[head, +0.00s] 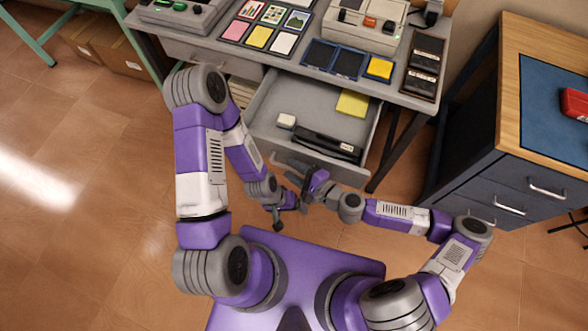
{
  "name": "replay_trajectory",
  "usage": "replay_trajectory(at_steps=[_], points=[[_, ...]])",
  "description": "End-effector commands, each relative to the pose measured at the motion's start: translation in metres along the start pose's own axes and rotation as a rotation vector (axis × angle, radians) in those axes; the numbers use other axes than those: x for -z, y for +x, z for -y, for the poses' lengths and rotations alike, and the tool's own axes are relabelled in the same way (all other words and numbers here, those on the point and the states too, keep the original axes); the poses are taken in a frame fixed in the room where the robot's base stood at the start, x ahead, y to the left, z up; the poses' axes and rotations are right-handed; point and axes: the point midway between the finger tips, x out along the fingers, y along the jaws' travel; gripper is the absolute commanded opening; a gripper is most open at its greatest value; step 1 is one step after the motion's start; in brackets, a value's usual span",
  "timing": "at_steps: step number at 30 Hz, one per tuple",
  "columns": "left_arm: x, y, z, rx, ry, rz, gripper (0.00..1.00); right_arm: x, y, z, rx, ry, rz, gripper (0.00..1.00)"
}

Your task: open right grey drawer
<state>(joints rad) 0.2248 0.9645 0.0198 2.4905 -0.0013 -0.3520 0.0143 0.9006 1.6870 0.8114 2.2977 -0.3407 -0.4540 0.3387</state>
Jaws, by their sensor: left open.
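The right grey drawer (257,119) of the grey desk is pulled well out. Its front faces me, and a grey handle (287,164) shows at the front's left part. Inside lie a yellow note pad (352,103), a small white block (286,121) and a long black object (328,146). My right gripper (308,187) is just in front of the drawer front, below and right of the handle; its jaws are too small and overlapped to read. My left gripper (284,215) is open, lower and slightly left of it, apart from the drawer.
A closed left drawer (205,54) sits under the grey desktop (290,58), which holds cards and devices. A dark cabinet (478,175) with a wooden top stands at right, bearing a red box (575,104). Cardboard boxes (121,58) lie at upper left. The tiled floor at left is clear.

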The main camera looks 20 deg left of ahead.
Motion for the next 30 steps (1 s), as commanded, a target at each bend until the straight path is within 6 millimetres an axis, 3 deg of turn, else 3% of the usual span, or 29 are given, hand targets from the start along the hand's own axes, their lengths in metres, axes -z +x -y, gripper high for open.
replay_trajectory(at_steps=[10, 21, 30], points=[[0.0, -0.001, 0.0, 0.0, 0.0, 0.0, 0.89, 0.001, -0.005, 0.0, 0.0, 0.0, -0.002, 0.38], [-0.001, -0.01, -0.004, 0.0, 0.0, 0.0, 0.89, 0.001, -0.059, 0.001, 0.0, 0.002, -0.003, 0.38], [-0.001, -0.012, -0.004, 0.0, 0.0, 0.0, 0.89, 0.0, -0.076, 0.0, -0.001, 0.001, 0.001, 0.38]])
